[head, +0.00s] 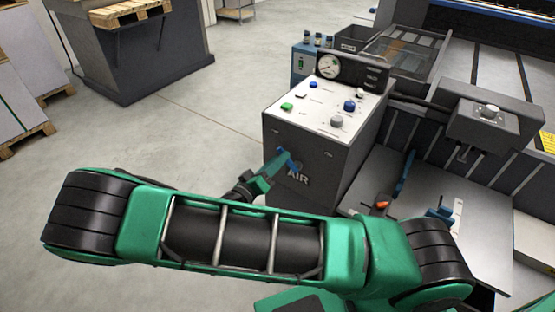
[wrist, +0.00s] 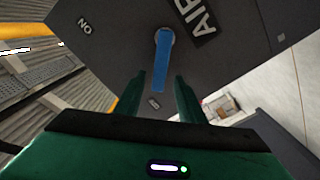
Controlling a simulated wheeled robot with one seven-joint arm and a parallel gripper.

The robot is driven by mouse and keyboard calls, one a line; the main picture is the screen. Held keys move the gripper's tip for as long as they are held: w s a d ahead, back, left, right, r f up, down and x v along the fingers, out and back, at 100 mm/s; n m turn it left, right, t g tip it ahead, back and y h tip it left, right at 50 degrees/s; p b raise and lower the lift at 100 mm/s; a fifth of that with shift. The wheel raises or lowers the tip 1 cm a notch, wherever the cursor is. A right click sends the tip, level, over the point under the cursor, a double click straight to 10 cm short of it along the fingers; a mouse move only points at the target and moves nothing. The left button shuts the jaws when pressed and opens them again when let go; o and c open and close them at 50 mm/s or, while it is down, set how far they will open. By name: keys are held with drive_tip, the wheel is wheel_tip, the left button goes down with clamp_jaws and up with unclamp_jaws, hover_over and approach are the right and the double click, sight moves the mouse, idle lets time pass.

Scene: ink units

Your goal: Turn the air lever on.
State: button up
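The blue air lever (wrist: 164,55) is on the dark side face of the control box, beside the AIR label (wrist: 194,12). In the wrist view it points down toward a small label (wrist: 154,103) too small to read, away from the ON label (wrist: 84,26). My gripper (wrist: 161,77) is open, with one finger on each side of the lever's free end; I cannot tell whether either touches it. In the head view the lever (head: 283,153) shows just beyond my gripper (head: 272,165), which partly hides it.
The control box (head: 310,160) has several buttons and a gauge (head: 328,66) on top. A metal tray with an orange-tipped tool (head: 382,202) lies to its right. My arm crosses the foreground. The floor (head: 190,130) to the left is clear.

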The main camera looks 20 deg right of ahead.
drive_tip(key=shift+w+d, duration=0.3)
drive_tip(key=shift+d, duration=0.15)
clamp_jaws()
